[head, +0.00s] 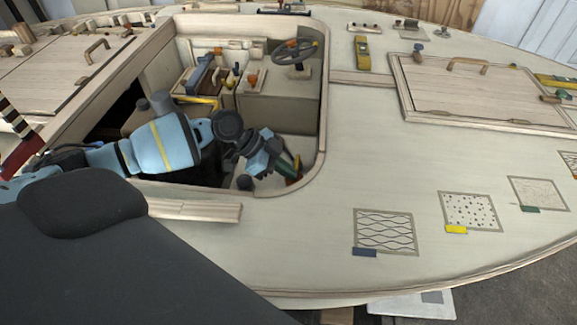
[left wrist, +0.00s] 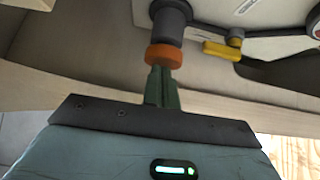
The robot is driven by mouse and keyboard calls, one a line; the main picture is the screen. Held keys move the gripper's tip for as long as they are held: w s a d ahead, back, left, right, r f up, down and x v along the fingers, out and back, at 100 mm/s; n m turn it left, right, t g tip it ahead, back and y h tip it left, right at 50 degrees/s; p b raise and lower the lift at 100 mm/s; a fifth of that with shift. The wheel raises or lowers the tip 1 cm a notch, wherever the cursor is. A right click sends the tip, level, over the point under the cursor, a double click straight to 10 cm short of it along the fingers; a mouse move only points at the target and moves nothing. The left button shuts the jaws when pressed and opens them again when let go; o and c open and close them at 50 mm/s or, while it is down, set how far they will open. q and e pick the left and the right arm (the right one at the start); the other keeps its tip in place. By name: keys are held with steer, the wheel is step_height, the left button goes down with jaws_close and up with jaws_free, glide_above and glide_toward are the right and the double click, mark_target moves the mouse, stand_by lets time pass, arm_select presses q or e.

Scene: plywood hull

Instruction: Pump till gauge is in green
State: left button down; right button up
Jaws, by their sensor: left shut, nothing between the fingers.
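My left gripper (head: 290,168) reaches into the open cockpit well of the plywood hull, with its green fingers pointing down to the right. In the left wrist view its fingers (left wrist: 160,85) are shut with nothing between them. Their tips are at or just below an orange collar (left wrist: 164,56) on a dark grey cylinder (left wrist: 170,22); I cannot tell whether they touch. A yellow lever (left wrist: 221,50) sits to the right of the cylinder. I cannot make out a gauge reading in either view. My right gripper is not in view.
A steering wheel (head: 294,51) and a console with small coloured controls (head: 232,80) stand at the back of the well. The well's raised rim (head: 322,110) borders my left arm. Hatches and patterned deck panels (head: 384,231) lie to the right.

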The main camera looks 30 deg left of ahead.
arm_select(q)
steer(key=shift+s+f, duration=0.25)
steer(key=shift+f, duration=0.1)
steer(key=v, duration=0.8)
steer(key=shift+w+r, duration=0.25)
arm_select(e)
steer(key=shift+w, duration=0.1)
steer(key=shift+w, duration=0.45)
